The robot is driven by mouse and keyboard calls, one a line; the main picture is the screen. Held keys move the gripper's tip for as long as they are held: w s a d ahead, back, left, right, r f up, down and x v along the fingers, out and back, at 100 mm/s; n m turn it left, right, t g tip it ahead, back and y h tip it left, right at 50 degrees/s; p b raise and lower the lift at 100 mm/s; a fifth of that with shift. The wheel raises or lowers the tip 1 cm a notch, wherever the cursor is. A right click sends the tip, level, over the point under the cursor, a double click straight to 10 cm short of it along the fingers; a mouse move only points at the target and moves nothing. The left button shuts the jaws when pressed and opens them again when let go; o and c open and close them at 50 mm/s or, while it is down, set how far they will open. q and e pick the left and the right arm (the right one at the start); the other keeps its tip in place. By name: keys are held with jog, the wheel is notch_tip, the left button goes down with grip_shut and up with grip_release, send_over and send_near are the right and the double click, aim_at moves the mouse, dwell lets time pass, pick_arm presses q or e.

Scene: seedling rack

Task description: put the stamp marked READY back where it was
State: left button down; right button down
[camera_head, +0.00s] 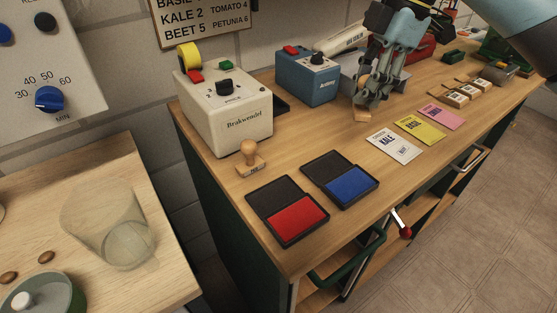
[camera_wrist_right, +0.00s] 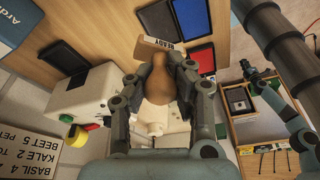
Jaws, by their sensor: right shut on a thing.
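My right gripper (camera_head: 368,98) is shut on a wooden-handled stamp. The stamp's base (camera_head: 361,115) shows below the fingers, close above the bench or touching it; I cannot tell which. In the right wrist view the round handle (camera_wrist_right: 158,82) sits between the fingers, and the base (camera_wrist_right: 164,45) reads READY. A second wooden stamp (camera_head: 250,160) stands upright in front of the white Brakwendel machine; its label is too small to read. A red ink pad (camera_head: 297,214) and a blue ink pad (camera_head: 350,183) lie open nearby. A part of my left arm seems to show at the right wrist view's right edge, its fingers unclear.
The white machine (camera_head: 225,120) and a blue machine (camera_head: 307,82) stand along the wall. White, yellow (camera_head: 419,129) and pink seed packets lie along the bench's front side. Small labelled blocks sit farther right. Bare bench lies between the second stamp and the right gripper.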

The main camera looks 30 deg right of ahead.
jog(key=shift+d+f, duration=0.3)
jog(key=shift+f, duration=0.2)
jog(key=w+a+f, duration=0.2)
jog(key=w, duration=0.1)
jog(key=w+a+f, duration=0.2)
jog(key=w, duration=0.1)
jog(key=w+a+f, duration=0.2)
jog(key=w+f, duration=0.1)
jog(key=shift+w, duration=0.35)
pick_arm(q)
jog(key=shift+w+d+f, duration=0.1)
jog(key=shift+w+f, duration=0.15)
jog(key=shift+w, duration=0.3)
pick_arm(e)
jog(key=shift+f, duration=2)
jog(key=shift+f, duration=0.1)
jog(key=c, duration=1.2)
grip_release()
